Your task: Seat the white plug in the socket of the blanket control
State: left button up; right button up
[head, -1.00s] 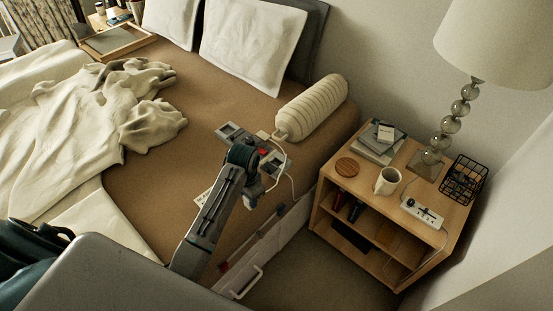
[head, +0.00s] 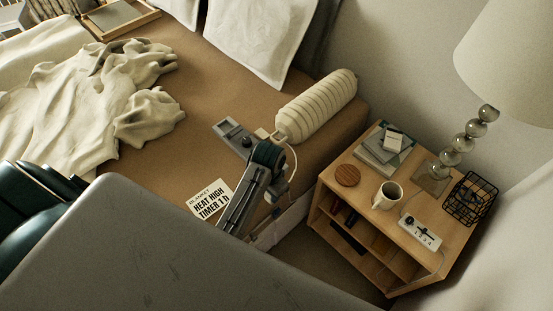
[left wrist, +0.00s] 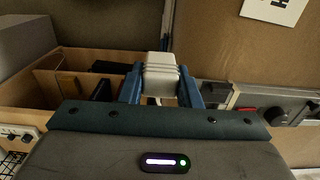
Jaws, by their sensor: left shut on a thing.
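The white plug (left wrist: 160,75) is between the two blue fingers of my left gripper (left wrist: 161,88) in the left wrist view. The gripper is shut on it. In the head view my left gripper (head: 268,155) is over the blanket control (head: 232,133), a grey unit at the bed's side edge. My arm covers part of the control, and the plug is not clear there. The left wrist view shows the control (left wrist: 292,108) at right, with a red switch and a black dial. I cannot make out the socket for certain. My right gripper is not in view.
A ribbed cream roll (head: 317,105) with a cord lies beside the control. A printed card (head: 211,199) lies on the bed. The nightstand (head: 335,205) stands at right, holding a mug (head: 387,195), power strip (head: 420,233), wire basket (head: 467,198) and lamp (head: 450,157).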

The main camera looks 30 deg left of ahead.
pick_arm(q)
jog(key=w+a, duration=0.2)
jog(key=w, duration=0.2)
jog(key=w+a+p, duration=0.1)
jog(key=w+a, duration=0.1)
jog(key=w, duration=0.2)
jog(key=w+a+f, duration=0.1)
jog(key=w+a, duration=0.1)
jog(key=w, duration=0.3)
jog(key=shift+p, duration=0.35)
jog(key=shift+f, duration=1.85)
jog(key=shift+d+f, duration=0.1)
jog(key=o, duration=1)
jog(key=shift+c, duration=0.2)
notch_tip(320, 180, up, 12)
